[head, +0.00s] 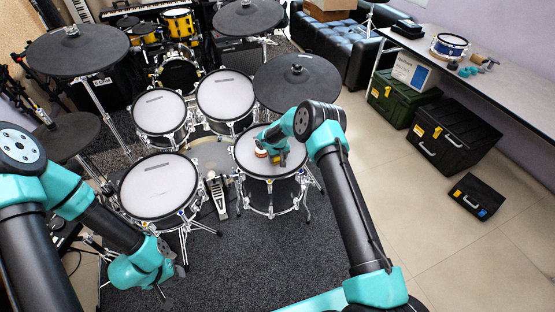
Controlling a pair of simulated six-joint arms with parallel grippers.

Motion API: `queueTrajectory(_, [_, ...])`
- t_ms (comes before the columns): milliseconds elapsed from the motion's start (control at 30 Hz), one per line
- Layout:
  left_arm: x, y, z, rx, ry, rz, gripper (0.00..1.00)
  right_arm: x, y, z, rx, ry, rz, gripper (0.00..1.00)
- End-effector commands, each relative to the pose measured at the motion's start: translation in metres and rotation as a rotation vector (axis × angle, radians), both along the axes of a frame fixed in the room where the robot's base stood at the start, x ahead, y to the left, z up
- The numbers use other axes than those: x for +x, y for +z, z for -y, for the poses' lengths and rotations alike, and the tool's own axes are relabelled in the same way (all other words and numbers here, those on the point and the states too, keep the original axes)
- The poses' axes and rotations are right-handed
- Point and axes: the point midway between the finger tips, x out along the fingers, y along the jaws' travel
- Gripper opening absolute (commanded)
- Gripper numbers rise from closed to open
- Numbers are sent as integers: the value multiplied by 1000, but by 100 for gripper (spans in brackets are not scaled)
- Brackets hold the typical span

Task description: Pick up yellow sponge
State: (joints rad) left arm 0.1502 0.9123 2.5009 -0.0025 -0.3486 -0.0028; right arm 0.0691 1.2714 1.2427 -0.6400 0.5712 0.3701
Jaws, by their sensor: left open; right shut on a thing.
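A small orange and white thing (261,151) is at the gripper's left side. My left gripper (170,284) is open and empty at the lower left, over the dark carpet.
More mesh drum pads (160,185) and black cymbal pads (297,83) surround the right gripper. A kick pedal (216,196) stands between the front drums. Black cases (453,137) are on the floor at right. The front carpet (250,260) is mostly clear.

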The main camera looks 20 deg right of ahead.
Motion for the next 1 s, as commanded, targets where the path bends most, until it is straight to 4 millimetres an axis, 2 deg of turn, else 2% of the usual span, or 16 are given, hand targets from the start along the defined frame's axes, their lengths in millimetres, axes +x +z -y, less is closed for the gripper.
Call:
queueTrajectory(367, [0, 0, 0, 0, 0, 0, 43, 0, 3, 0, 0, 0, 1, 40])
queueTrajectory(467, [0, 0, 0, 0, 0, 0, 43, 0, 10, 0, 0, 1, 1, 40])
queueTrajectory(667, [0, 0, 0, 0, 0, 0, 43, 0, 40, -1, 0, 0, 3, 40])
queueTrajectory(1000, [0, 0, 0, 0, 0, 0, 43, -49, 40, -16, -2, 3, -3, 40])
